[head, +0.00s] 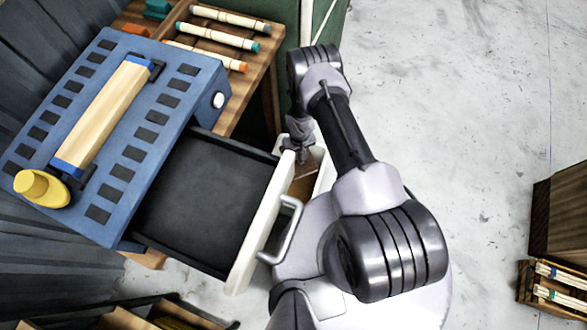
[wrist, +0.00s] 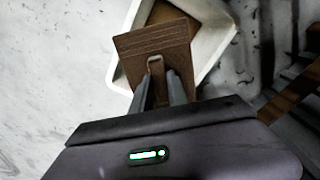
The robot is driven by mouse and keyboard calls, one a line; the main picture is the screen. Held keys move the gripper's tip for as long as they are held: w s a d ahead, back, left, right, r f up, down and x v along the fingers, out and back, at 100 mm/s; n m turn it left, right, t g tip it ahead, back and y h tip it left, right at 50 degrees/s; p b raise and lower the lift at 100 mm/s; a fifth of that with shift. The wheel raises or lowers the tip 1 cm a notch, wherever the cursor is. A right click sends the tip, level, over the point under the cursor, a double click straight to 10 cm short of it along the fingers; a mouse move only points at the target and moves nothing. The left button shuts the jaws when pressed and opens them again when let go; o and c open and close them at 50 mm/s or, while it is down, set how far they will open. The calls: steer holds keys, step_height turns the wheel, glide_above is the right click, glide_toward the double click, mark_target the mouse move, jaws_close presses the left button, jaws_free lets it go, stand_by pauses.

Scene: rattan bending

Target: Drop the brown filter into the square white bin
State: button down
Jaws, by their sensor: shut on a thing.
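The brown filter (wrist: 152,46) is a flat, square plate with grooves across its far end and a raised tab. My gripper (wrist: 157,80) is shut on that tab, with one finger on each side. The square white bin (wrist: 222,42) lies beneath the filter in the wrist view. The filter covers part of the bin's opening and appears above it; the exact height is unclear. In the head view, my gripper (head: 298,150) is beside the open drawer, and the bin (head: 322,178) is partly hidden by my arm and the drawer front.
A blue slotted bench (head: 115,150) holds a pale wooden roller and a yellow knob. Its open dark drawer (head: 205,200) has a white front with a handle, close to the bin. A brown patch (wrist: 190,18) shows inside the bin.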

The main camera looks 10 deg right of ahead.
step_height(320, 180, down, 6)
steer(key=b, duration=0.4)
steer(key=shift+s+r, duration=0.15)
steer(key=shift+r, duration=0.05)
steer(key=c, duration=1.2)
jaws_free()
steer(key=shift+r, duration=0.1)
steer(key=shift+r, duration=0.1)
